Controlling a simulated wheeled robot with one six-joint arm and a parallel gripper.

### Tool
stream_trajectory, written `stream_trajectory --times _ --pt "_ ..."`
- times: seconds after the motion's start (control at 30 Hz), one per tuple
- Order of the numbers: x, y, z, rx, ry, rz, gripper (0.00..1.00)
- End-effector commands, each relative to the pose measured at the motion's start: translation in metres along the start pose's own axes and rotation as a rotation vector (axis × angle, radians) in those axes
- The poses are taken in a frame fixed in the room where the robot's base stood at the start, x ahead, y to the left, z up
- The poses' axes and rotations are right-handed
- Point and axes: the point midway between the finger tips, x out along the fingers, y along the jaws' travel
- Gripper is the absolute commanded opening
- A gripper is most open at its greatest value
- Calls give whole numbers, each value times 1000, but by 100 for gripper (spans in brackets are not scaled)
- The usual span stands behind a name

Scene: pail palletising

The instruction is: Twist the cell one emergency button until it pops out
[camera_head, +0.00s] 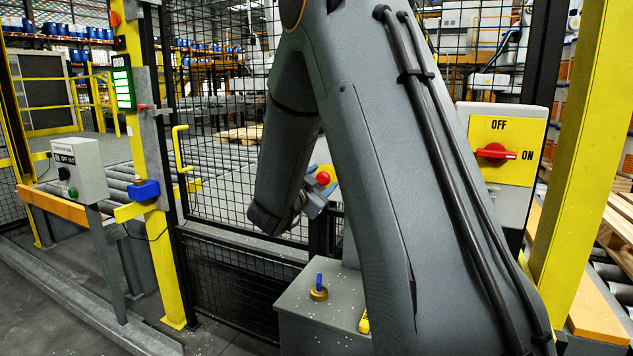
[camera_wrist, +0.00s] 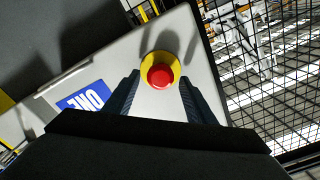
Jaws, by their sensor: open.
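The cell one emergency button is a red round knob on a yellow collar. It shows in the wrist view (camera_wrist: 160,76) on a grey panel (camera_wrist: 200,50) beside a blue label reading ONE (camera_wrist: 85,100). In the head view the same red button (camera_head: 323,178) shows just left of my arm, partly hidden. My gripper (camera_wrist: 158,80) is open, with one dark finger on each side of the button in the wrist view. I see gaps between fingers and button and cannot tell any contact. In the head view my gripper (camera_head: 314,203) is just below the button, largely hidden by my arm.
A switch box (camera_head: 493,150) with a red handle, marked OFF and ON, stands at right beside a yellow post (camera_head: 572,150). Black mesh fence (camera_head: 225,165) is behind my gripper. A grey box (camera_head: 310,318) with a brass-and-blue fitting stands below. A control box (camera_head: 80,168) is at left.

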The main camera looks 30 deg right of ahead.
Motion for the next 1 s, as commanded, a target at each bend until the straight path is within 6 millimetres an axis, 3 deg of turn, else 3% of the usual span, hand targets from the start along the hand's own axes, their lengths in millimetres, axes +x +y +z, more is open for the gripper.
stream_trajectory --times 0.23,0.5,0.7,1.0 --pt "-11 0 2 -1 -3 -1 50" --pt "-55 0 2 0 -2 -3 50" --pt "-76 0 1 0 -2 -1 50" --pt "-79 0 0 0 0 0 50"
